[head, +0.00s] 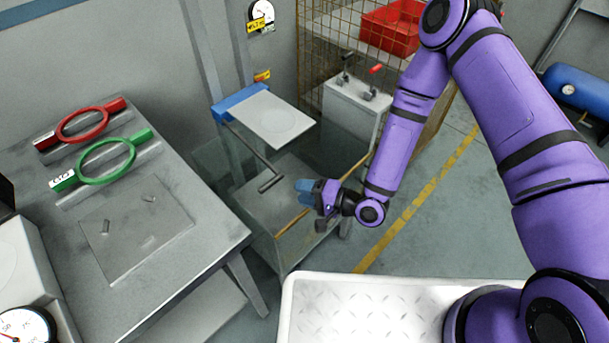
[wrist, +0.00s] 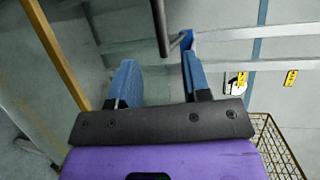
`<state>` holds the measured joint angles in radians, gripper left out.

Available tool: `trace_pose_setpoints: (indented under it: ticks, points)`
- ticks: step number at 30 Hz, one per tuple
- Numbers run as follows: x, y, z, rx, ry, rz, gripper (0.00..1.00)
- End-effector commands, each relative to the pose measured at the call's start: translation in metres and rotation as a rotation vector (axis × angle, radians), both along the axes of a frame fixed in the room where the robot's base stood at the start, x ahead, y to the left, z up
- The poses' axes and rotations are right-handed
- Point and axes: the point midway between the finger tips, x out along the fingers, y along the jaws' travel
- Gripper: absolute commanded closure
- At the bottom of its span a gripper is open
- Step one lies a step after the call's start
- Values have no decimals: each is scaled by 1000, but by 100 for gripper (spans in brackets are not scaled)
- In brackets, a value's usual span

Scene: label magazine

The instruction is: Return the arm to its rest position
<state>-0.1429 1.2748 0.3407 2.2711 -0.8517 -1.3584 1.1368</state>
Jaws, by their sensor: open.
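My purple arm reaches in from the right in the head view. My gripper (head: 308,192) is in front of the glass-sided label magazine (head: 262,205), close to the dark end of its bar handle (head: 271,183). In the wrist view my gripper (wrist: 158,80) shows two blue fingers spread apart with nothing between them. The dark bar (wrist: 160,25) lies beyond the fingertips there. I cannot tell the exact gap between the fingers and the bar.
A grey table (head: 205,240) at left holds a red ring tool (head: 82,124) and a green ring tool (head: 107,160). A wire cage with a red bin (head: 393,27) and a grey box with levers (head: 352,108) stand behind. A blue tank (head: 580,92) is at far right. Open floor (head: 450,225) lies right of the magazine.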

Motion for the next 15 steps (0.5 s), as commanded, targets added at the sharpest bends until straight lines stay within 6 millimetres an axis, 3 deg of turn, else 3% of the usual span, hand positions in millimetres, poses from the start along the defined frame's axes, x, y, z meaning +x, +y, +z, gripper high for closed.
trace_pose_setpoints:
  ticks: [8,15]
  points:
    - [3,-1,2,-10,-9,2,56]
    - [37,-16,28,-178,-131,17,56]
